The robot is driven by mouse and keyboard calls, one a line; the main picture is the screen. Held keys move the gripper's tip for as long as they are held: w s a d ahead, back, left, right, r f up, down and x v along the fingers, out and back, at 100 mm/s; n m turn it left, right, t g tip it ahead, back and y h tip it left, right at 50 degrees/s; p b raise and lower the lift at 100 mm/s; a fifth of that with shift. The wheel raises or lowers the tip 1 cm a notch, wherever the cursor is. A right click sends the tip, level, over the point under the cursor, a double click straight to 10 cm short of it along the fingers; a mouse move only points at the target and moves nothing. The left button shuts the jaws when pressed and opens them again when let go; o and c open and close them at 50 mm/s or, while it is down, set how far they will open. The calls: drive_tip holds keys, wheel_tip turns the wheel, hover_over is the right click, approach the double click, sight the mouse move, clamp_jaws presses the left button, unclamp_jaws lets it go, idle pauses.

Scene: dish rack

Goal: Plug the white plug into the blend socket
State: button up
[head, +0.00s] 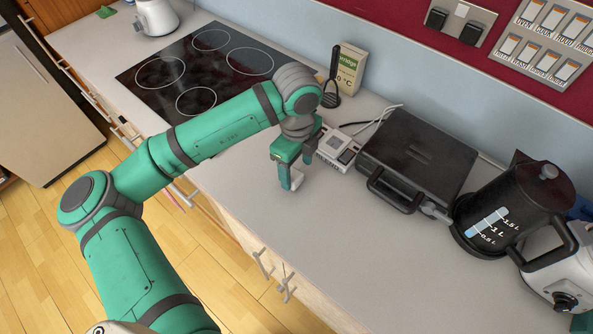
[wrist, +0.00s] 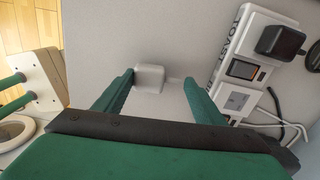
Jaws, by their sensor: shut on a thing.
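My gripper (head: 296,172) is shut on the white plug (wrist: 149,78), which sits between the fingertips in the wrist view. In the head view the plug (head: 297,179) is a small white block partly hidden by the fingers, low over the counter. A white socket block (head: 338,149) lies just beyond the gripper and to its right. In the wrist view the block (wrist: 221,72) carries a "TOAST" label beside its upper socket, where a black plug (wrist: 281,41) sits. Its lower socket (wrist: 236,99) looks empty. The label beside it is mostly hidden by my right finger, so I cannot read "blend".
A black sandwich-toaster (head: 417,158) stands right of the socket block, then a black kettle (head: 506,210). A carton (head: 349,68) and a black masher (head: 332,88) stand behind. The hob (head: 205,68) lies to the left. The counter front (head: 350,235) is clear.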

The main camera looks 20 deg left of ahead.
drive_tip(key=s+a+r, duration=0.1)
drive_tip(key=s+r, duration=1)
drive_tip(key=s, duration=0.3)
drive_tip(key=shift+w+r, duration=0.1)
